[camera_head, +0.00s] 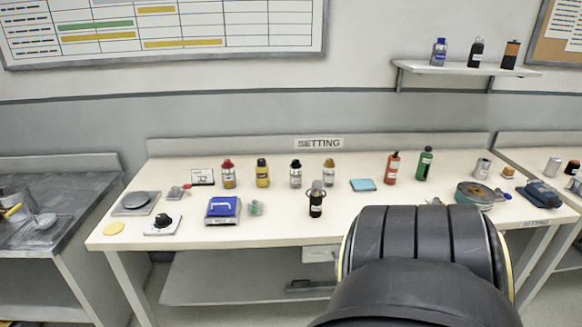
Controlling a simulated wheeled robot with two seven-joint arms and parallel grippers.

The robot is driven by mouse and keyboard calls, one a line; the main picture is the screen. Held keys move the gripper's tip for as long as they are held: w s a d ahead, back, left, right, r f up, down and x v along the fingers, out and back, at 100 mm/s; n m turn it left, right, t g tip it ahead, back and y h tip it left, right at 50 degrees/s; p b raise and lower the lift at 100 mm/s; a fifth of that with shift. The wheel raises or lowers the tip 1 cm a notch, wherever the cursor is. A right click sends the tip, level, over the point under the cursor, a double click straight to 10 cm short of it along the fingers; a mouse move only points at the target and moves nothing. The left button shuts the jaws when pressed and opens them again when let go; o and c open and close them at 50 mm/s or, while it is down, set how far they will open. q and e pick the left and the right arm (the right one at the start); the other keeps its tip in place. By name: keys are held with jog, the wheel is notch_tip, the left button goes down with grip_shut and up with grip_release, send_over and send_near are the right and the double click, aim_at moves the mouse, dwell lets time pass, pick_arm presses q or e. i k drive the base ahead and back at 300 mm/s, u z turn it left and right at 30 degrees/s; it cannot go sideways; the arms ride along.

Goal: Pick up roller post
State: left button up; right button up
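A small upright post (316,203) with a black body, a pale label and a grey metal top stands near the middle of the table marked SETTING (270,236). It looks like the roller post, but its label is too small to read. Neither of my grippers shows in the head view. My own large black body part fills the lower right and hides the table's front edge there.
Behind the post stand several small bottles, including a red-capped one (228,176) and a yellow one (262,174). A blue box (223,210) and a black-knobbed plate (163,225) are to the left. A cyan pad (362,185) and a green bottle (424,164) are to the right.

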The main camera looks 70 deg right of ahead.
aim_at(315, 198)
jog(key=z, duration=0.8)
jog(key=i, duration=1.1)
jog(key=z, duration=1.15)
